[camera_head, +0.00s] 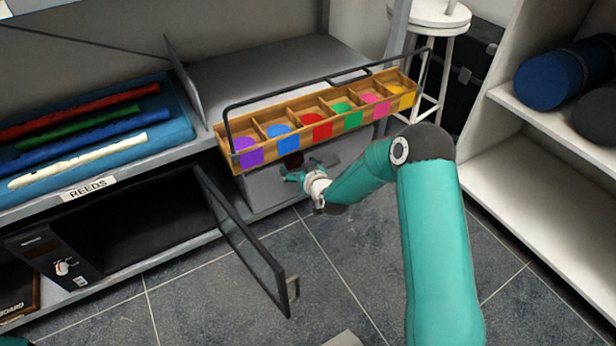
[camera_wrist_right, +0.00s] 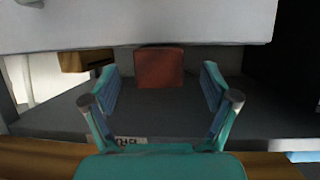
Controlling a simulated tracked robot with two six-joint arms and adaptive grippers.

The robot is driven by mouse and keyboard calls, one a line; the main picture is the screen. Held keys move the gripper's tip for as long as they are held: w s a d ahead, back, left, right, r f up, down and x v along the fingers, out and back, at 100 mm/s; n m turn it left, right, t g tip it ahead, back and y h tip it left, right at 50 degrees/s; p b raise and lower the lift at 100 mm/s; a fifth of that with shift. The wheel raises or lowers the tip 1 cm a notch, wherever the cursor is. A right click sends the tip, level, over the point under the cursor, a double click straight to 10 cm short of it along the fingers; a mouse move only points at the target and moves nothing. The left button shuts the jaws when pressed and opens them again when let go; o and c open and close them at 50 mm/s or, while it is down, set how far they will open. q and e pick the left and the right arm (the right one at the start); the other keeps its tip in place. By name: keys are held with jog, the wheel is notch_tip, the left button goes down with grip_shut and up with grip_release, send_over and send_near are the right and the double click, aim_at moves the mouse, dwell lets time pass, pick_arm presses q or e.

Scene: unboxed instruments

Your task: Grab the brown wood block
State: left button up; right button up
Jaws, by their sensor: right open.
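The brown wood block (camera_wrist_right: 159,67) is a reddish-brown box shape in the right wrist view, ahead of and between the fingers of my right gripper (camera_wrist_right: 157,88). Clear space shows on both sides of it, and the fingers do not appear to touch it. In the head view a small dark brown part of the block (camera_head: 293,160) shows just below the wooden tray's front, beside my right gripper (camera_head: 301,173). The right gripper is open and empty. My left gripper is not in view.
A long wooden tray (camera_head: 224,157) with coloured discs and a dark handle sits directly above the right gripper. A black door (camera_head: 245,240) stands open at the left. Several coloured flutes (camera_head: 80,170) lie on blue padding. Bare tiled floor (camera_head: 340,260) is in front.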

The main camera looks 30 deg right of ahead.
jog(key=v, duration=0.9)
jog(key=shift+s, duration=0.2)
jog(key=shift+a, duration=0.1)
